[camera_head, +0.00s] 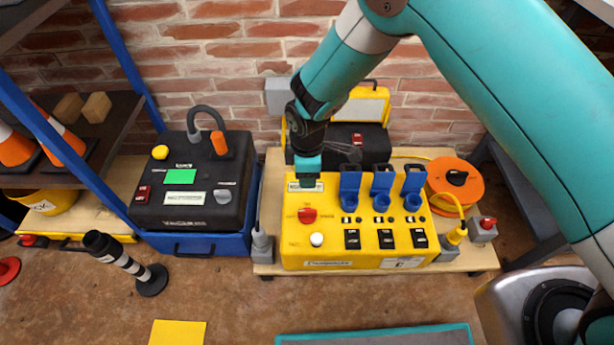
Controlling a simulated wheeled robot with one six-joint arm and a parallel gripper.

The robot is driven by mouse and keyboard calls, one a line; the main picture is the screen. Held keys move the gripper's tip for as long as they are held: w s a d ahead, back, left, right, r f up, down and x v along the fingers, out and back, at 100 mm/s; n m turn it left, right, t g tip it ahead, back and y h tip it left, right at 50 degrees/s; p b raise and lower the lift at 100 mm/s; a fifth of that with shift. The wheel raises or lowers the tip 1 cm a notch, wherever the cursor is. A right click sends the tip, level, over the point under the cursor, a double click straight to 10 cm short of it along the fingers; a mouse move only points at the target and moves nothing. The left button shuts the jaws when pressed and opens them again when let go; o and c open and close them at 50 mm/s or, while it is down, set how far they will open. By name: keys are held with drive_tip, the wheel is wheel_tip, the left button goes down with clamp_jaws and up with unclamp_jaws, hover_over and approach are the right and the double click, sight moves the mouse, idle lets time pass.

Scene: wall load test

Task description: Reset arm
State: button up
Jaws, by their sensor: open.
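My arm comes in from the upper right and bends down at the top middle. My gripper (307,172) points down over the back left part of a yellow panel box (330,252). Its fingers are small and partly hidden by the wrist, and nothing shows held in them. I cannot tell whether they touch the box. The box has a red knob (307,215), a white button (316,239), black switches (386,238) and several blue flip covers (382,185), which stand raised.
A black tester (190,200) sits on a blue case at left. An orange cable reel (456,180) is right of the panel box. Shelves with cones (60,135) are far left. A brick wall closes the back.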

idle(0.5)
drive_tip(key=s+d+r+m+y, duration=0.1)
drive_tip(key=s+d+r+m, duration=0.2)
drive_tip(key=r, duration=0.8)
drive_tip(key=s+d+r+m+y, duration=0.1)
drive_tip(key=s+d+r+m, duration=0.2)
drive_tip(key=r, duration=0.8)
drive_tip(key=s+d+r+m+y, duration=0.1)
drive_tip(key=s+d+r+m, duration=0.1)
drive_tip(key=s+d+r, duration=0.45)
drive_tip(key=s+d+r+m+y, duration=0.1)
drive_tip(key=s+r+m, duration=0.25)
drive_tip(key=s, duration=0.65)
wheel_tip(320, 180, up, 30)
drive_tip(key=p, duration=2.9)
drive_tip(key=shift+w+f+n, duration=0.2)
drive_tip(key=shift+n, duration=0.15)
drive_tip(key=shift+a, duration=0.15)
